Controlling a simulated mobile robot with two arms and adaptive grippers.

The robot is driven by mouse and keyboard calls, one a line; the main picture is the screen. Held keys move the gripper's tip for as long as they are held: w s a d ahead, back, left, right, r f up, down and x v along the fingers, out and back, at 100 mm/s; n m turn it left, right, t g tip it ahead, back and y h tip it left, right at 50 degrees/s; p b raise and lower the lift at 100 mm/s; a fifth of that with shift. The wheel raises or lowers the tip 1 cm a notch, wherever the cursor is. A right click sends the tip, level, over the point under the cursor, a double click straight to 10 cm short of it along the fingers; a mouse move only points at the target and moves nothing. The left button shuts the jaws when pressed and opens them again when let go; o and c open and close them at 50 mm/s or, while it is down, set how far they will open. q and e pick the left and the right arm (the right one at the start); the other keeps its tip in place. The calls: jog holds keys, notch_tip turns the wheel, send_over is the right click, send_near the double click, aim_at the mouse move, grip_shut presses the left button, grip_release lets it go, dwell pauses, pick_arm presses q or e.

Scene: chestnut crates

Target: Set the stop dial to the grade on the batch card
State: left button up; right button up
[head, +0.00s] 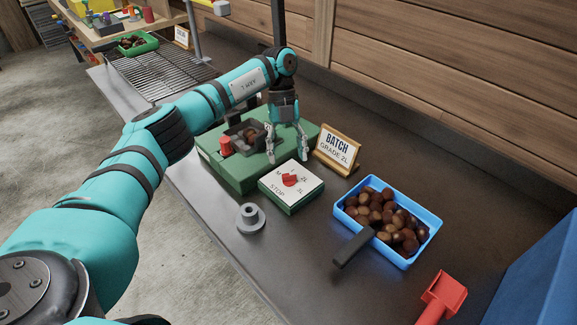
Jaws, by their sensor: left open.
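The stop dial is a red knob (289,180) on the white top of a small green box (291,205). The white face carries small markings, with STOP at lower left and what look like M, 2L and 3L around the knob. The knob partly covers the face, and I cannot tell which mark it points to. The batch card (337,151) stands upright in a wooden holder behind and right of the dial, reading BATCH GRADE 2L. My left gripper (288,158) is open and empty, pointing down just behind the dial, apart from the knob. My right gripper is not in view.
A larger green box (222,176) with a red button (226,145) and a dark chestnut pan (237,130) stands behind. A grey flanged peg (250,217) is in front. A blue chestnut tray (429,219), black handle (353,248), red scoop (442,297) and blue crate (543,270) lie right.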

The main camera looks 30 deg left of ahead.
pick_arm(q)
jog(key=v, duration=0.7)
dwell(0.3)
